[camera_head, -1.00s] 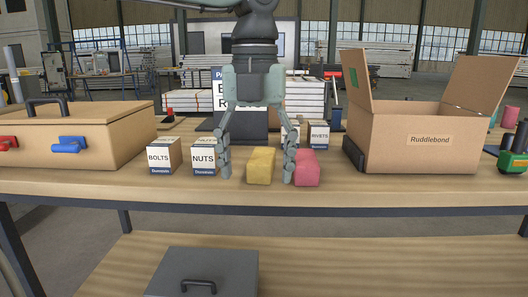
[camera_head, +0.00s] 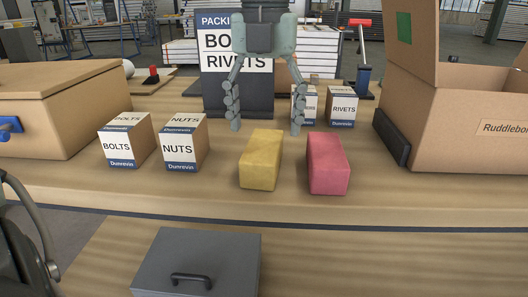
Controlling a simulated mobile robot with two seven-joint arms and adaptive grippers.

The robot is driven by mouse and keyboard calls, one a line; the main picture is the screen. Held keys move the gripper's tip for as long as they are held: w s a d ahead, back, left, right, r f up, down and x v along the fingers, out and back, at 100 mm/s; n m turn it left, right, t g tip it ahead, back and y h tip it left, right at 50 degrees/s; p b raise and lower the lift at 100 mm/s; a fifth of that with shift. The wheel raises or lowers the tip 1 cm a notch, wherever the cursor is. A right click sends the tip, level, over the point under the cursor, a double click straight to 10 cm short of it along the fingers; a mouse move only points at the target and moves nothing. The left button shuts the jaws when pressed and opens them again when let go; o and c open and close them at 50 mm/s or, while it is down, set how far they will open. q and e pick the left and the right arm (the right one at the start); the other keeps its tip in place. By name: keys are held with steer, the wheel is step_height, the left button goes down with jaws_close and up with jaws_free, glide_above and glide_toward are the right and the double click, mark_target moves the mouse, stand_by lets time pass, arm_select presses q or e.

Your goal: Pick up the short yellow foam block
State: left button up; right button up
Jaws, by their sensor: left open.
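The short yellow foam block (camera_head: 261,160) lies on the wooden workbench, near the middle of the head view. A pink block (camera_head: 327,163) of similar size lies just right of it, with a narrow gap between. My left gripper (camera_head: 266,126) points down with its two fingers spread wide apart and nothing between them. In the picture its fingertips show just above the yellow block's far end, one towards each side, apart from it. Their exact height over the bench is hard to tell. My right gripper is not in view.
Boxes marked bolts (camera_head: 127,140) and nuts (camera_head: 181,141) stand left of the blocks. An open cardboard box (camera_head: 460,125) is at right. A grey case (camera_head: 197,262) sits lower in front.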

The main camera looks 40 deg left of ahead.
mark_target(263, 144)
arm_select(q)
step_height(263, 144, down, 6)
steer(key=shift+s+r, duration=0.1)
steer(key=shift+s, duration=0.05)
steer(key=c, duration=0.9)
